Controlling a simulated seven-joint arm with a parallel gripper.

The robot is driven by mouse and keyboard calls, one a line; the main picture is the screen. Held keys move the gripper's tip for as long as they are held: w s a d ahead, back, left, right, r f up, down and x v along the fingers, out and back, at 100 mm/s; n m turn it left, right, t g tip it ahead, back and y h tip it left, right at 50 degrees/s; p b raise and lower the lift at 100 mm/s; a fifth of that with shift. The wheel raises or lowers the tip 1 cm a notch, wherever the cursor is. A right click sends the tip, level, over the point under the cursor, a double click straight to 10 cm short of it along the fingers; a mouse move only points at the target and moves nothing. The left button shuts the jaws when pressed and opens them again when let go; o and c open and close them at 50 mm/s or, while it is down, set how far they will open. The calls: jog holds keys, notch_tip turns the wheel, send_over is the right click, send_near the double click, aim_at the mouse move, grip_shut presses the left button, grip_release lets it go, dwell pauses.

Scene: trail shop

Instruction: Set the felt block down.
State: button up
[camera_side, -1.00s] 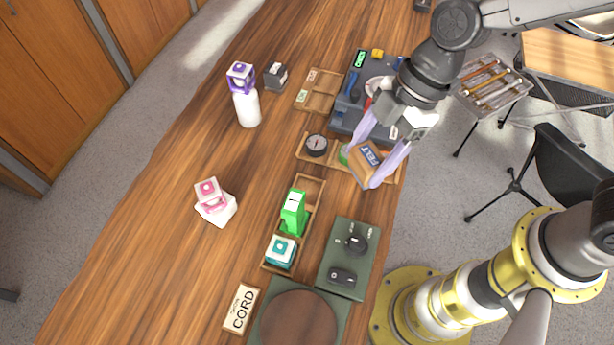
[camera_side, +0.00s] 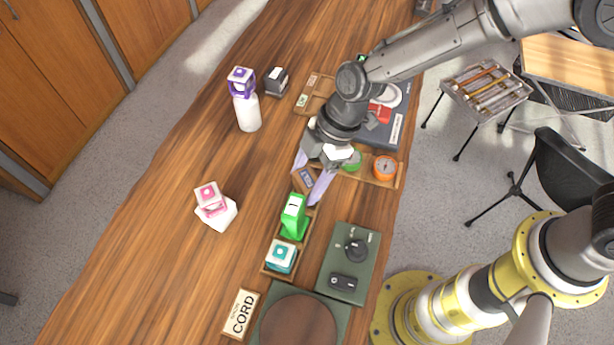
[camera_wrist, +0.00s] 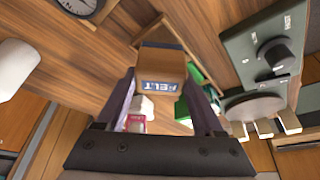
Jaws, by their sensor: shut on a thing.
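The felt block (camera_wrist: 162,65) is a brown block with a blue FELT label, held between the two fingers of my gripper (camera_wrist: 165,100) in the wrist view. In the side view my gripper (camera_side: 313,186) points down over the far end of a narrow wooden tray (camera_side: 266,268), with the block (camera_side: 306,178) mostly hidden between its fingers. The tray's nearer places hold a green block (camera_side: 293,216) and a teal-topped block (camera_side: 281,254). I cannot tell whether the felt block touches the tray.
A green control panel (camera_side: 348,264) stands right of the tray. A CORD sign (camera_side: 240,313) lies near the front. Another wooden tray (camera_side: 399,178) holds an orange dial (camera_side: 385,167).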

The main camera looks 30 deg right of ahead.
jog(key=shift+f, duration=0.2)
jog(key=o, duration=1.4)
jog(key=shift+f, duration=0.1)
jog(key=v, duration=1.1)
jog(key=s+d+r+m+t+h, duration=0.1)
jog(key=s+d+r+m+t, duration=0.25)
jog(key=d+r+m, duration=0.65)
jog(key=s+d+m+h, duration=0.1)
jog(key=s+d+m, duration=0.1)
jog(key=s+d, duration=0.2)
jog(key=s+d+r+m+t+h, duration=0.1)
jog(key=s+d+m, duration=0.2)
jog(key=d, duration=0.6)
jog(key=s+d+r+m+t+h, duration=0.1)
jog(key=s+d+m, duration=0.2)
jog(key=s+d, duration=0.3)
jog(key=shift+s+d, duration=0.15)
jog(key=shift+s, duration=0.35)
